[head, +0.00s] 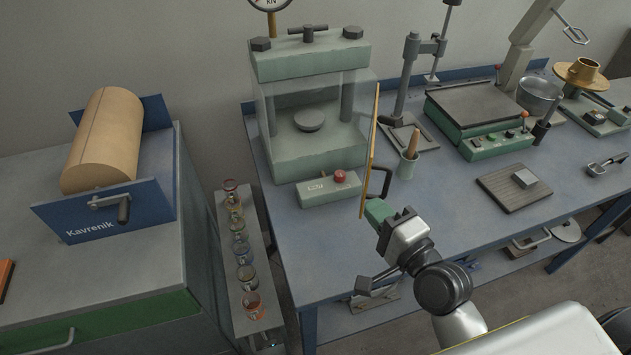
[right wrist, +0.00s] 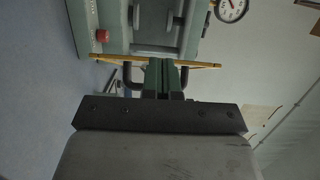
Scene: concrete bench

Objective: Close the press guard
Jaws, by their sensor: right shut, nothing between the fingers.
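The green press (head: 312,110) stands at the back left of the bench. Its guard (head: 371,150) shows as a thin yellow-edged panel, swung out from the press's right side and seen nearly edge-on. A black handle (head: 385,183) sticks out from the guard's right face. My right gripper (head: 376,211) has green fingers, shut and empty, close to the guard's lower end and handle. In the right wrist view the shut fingers (right wrist: 164,72) point at the guard's yellow edge (right wrist: 202,65), with parts of the handle (right wrist: 127,76) on both sides. Whether they touch is unclear. My left gripper is not in view.
A control box with a red button (head: 340,176) sits before the press. A dark board (head: 514,188) lies farther right. The bench front is mostly clear.

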